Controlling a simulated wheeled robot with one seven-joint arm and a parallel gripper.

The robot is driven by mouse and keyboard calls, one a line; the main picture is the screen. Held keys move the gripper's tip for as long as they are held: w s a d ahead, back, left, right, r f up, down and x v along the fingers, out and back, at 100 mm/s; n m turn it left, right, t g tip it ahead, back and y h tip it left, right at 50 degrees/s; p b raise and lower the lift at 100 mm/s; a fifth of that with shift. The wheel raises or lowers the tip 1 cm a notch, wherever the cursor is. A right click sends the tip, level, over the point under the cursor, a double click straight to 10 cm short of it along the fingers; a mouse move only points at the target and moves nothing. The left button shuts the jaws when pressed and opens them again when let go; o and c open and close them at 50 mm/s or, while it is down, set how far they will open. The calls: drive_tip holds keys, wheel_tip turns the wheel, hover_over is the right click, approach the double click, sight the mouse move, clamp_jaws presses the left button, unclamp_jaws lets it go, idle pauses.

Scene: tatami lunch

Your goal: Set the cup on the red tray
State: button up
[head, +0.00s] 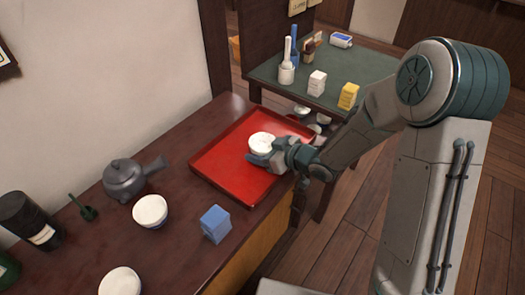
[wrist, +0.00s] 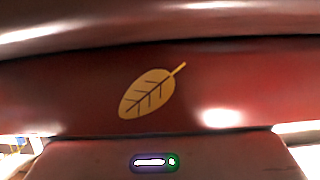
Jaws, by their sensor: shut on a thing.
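A white cup (head: 262,143) is in my gripper (head: 264,156) over the middle to right part of the red tray (head: 220,157) in the head view. The gripper reaches in from the right and is shut on the cup. The cup looks upright. I cannot tell whether its base touches the tray or is a little above it. In the wrist view a glossy red surface carries a gold leaf mark (wrist: 147,94). That view is too close to tell what the surface belongs to.
The tray lies on a dark wooden counter (head: 185,258). To its left are a grey teapot (head: 123,180), a white bowl (head: 150,210), another white bowl (head: 120,282) and a blue box (head: 216,224). A green-topped table (head: 378,73) with several small items stands behind.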

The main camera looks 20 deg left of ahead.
drive_tip(key=shift+r, duration=0.1)
drive_tip(key=shift+f, duration=0.25)
drive_tip(key=o, duration=1.2)
